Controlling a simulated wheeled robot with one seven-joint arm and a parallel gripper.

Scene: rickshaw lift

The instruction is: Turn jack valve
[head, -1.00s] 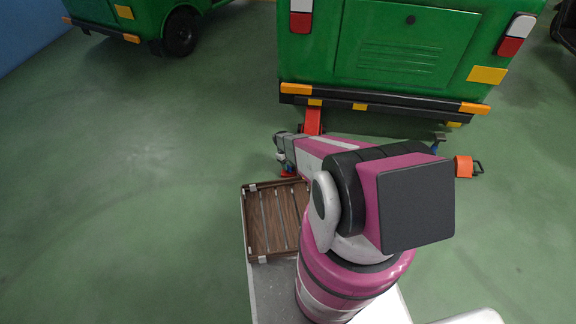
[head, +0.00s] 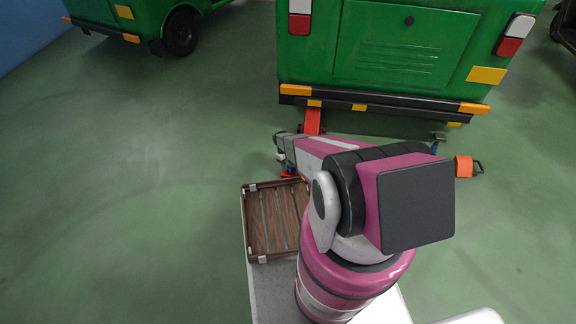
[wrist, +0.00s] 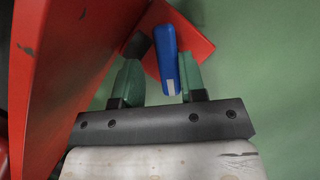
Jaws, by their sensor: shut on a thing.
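The jack's red body (wrist: 62,60) fills the left of the wrist view and carries a red plate (wrist: 192,42). In the head view the red jack (head: 313,120) lies on the floor under the rear of the green rickshaw, partly behind my arm. A blue handle-like piece with a pale patch (wrist: 166,60), which seems to be the valve, shows between the green fingers of my gripper (wrist: 158,82). The fingers are shut on it. In the head view my gripper is mostly hidden by the arm, low beside the jack.
The green rickshaw (head: 400,45) stands ahead, its black bumper (head: 385,108) above the jack. A brown slatted tray (head: 247,222) sits on my base. An orange object (head: 464,166) lies on the floor at right. Another green vehicle (head: 135,18) stands at far left. The left floor is clear.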

